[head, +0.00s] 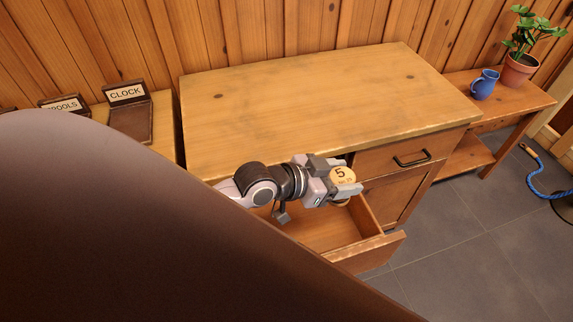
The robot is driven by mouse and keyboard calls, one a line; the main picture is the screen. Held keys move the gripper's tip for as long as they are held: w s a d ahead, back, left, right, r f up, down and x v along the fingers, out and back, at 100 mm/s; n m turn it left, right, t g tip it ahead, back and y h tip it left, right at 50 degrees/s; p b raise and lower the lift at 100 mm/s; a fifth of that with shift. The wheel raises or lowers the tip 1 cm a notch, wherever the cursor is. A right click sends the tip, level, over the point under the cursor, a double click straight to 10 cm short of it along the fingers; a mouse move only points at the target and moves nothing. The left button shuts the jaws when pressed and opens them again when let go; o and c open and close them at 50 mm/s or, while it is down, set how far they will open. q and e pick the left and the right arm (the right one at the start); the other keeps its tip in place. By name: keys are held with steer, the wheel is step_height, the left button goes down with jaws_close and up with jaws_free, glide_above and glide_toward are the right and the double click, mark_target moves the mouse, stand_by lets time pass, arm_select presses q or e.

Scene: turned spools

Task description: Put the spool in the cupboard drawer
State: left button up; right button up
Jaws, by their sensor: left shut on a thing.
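The spool (342,174) has a round, pale yellow face marked with a 5. My left gripper (346,181) is shut on it and holds it above the open cupboard drawer (381,247), near the drawer's back right part. The spool's lower part is partly hidden by the gripper finger. The drawer is pulled out from the wooden cupboard (300,100), and the part of its inside that shows is bare. My left arm covers the drawer's left part. My right gripper is not in view.
A shut drawer with a dark handle (412,161) is right of the open one. A side table (515,100) holds a blue mug (484,84) and a potted plant (519,70). A CLOCK sign (126,93) stands at left. A large brown shape blocks the lower left.

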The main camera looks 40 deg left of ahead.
arm_select(q)
steer(key=shift+w+d+r+m+g+h, duration=0.3)
steer(key=shift+w+d+r+m+h, duration=0.15)
steer(key=shift+w+r, duration=0.25)
steer(key=shift+f+b, duration=3.4)
steer(key=shift+f, duration=6.55)
steer(key=shift+r, duration=0.1)
steer(key=o, duration=0.6)
steer(key=shift+f, duration=0.2)
steer(key=o, duration=0.4)
steer(key=shift+o, duration=0.2)
steer(key=shift+r, duration=0.15)
